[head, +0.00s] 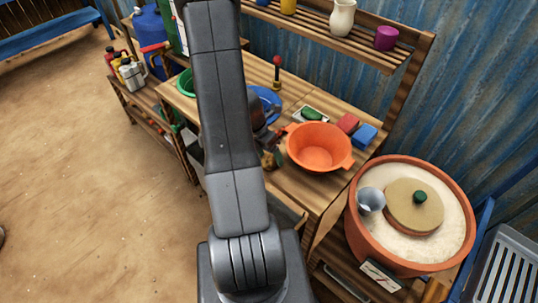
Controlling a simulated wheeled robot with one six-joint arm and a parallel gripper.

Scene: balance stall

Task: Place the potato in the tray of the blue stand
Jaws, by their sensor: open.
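My arm crosses the middle of the head view and covers part of the wooden table (330,192). My gripper (269,142) shows only in part, just right of the arm and low over the table, left of an orange bowl (318,148). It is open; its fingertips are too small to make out. A small brownish lump (268,161) shows beside it; I cannot tell whether this is the potato or whether the gripper touches it. A blue round dish (268,101) behind the gripper may be the tray of the blue stand; the arm hides its left part.
A green object (312,114) lies in a pale tray behind the bowl, near red (347,123) and blue (364,136) blocks. A red-knobbed post (277,70) stands behind. A green bowl (186,83) is left of my arm. A terracotta tub (361,240) stands front right.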

